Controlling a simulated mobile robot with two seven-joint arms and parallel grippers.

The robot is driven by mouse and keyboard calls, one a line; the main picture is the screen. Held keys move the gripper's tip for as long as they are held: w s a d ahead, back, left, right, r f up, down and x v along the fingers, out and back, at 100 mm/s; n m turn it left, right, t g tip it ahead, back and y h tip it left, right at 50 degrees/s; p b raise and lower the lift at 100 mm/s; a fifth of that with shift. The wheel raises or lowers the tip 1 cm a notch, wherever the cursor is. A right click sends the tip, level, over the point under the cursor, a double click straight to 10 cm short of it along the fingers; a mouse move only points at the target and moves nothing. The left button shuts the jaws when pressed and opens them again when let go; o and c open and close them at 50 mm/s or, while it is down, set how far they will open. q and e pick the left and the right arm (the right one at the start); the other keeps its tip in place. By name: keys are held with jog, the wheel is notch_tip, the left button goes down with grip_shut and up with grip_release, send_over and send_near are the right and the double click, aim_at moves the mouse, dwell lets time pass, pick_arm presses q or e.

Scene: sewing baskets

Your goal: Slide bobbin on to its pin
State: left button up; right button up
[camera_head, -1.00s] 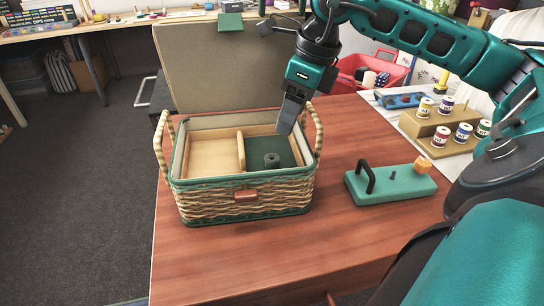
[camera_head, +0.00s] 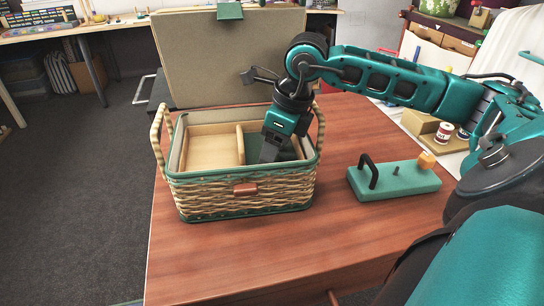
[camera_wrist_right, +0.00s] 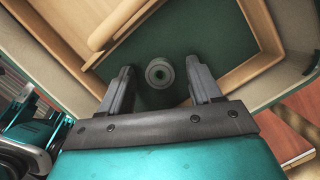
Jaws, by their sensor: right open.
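The bobbin (camera_wrist_right: 159,73) is a small dark grey-green spool with a hole in its middle. It stands on the green floor of the basket's right compartment. The open wicker basket (camera_head: 240,197) is on the table. My right gripper (camera_head: 270,153) points down into that compartment and hides the bobbin in the head view. In the wrist view the right gripper (camera_wrist_right: 163,80) is open, with the bobbin between its fingertips and a gap on each side. A pin (camera_head: 393,172) stands on a teal block (camera_head: 400,186) right of the basket. My left gripper is not in view.
A wooden divider (camera_head: 240,144) splits the basket. A spool rack (camera_head: 418,121) stands at the right. The table front (camera_head: 230,255) is clear.

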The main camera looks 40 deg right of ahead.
jog(key=shift+c, duration=0.2)
jog(key=c, duration=1.1)
jog(key=shift+o, duration=0.2)
jog(key=shift+r, duration=0.1)
